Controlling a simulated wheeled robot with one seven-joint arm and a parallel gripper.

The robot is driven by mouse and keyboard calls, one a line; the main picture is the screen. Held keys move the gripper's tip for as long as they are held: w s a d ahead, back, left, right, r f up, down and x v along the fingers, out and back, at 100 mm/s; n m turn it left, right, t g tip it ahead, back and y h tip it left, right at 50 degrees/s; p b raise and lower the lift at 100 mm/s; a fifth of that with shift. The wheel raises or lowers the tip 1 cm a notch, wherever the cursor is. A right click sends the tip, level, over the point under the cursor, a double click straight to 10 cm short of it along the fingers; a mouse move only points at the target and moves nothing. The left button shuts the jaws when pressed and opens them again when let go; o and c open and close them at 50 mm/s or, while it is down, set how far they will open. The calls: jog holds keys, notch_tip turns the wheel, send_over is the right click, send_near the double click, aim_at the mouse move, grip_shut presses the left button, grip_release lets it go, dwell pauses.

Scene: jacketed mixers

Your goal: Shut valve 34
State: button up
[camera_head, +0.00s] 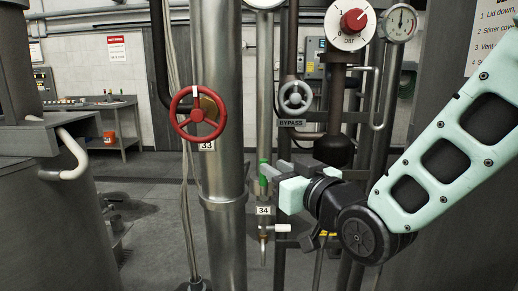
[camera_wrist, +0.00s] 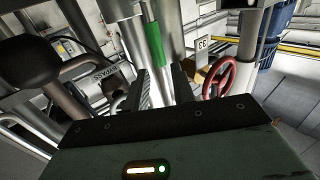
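Valve 34 is on a thin vertical pipe, with its "34" label (camera_head: 263,211) below a green handle (camera_head: 263,178). The handle stands upright, in line with the pipe. In the wrist view the green handle (camera_wrist: 154,45) shows ahead of the gap between my fingers. My gripper (camera_head: 268,172) is at the handle's height, reaching in from the right. In the wrist view my gripper (camera_wrist: 162,76) is open, its two dark fingers apart with nothing clamped between them. I cannot tell whether a finger touches the handle.
A red handwheel (camera_head: 198,114) labelled 33 is on the thick steel column (camera_head: 225,180) to the left. A grey BYPASS handwheel (camera_head: 295,97) and a red knob (camera_head: 353,21) are above my gripper. Dark pipes stand close behind it. Open floor (camera_head: 150,220) lies left of the column.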

jog(key=p+x, duration=0.1)
jog(key=x, duration=0.6)
jog(key=shift+w, duration=0.1)
grip_shut()
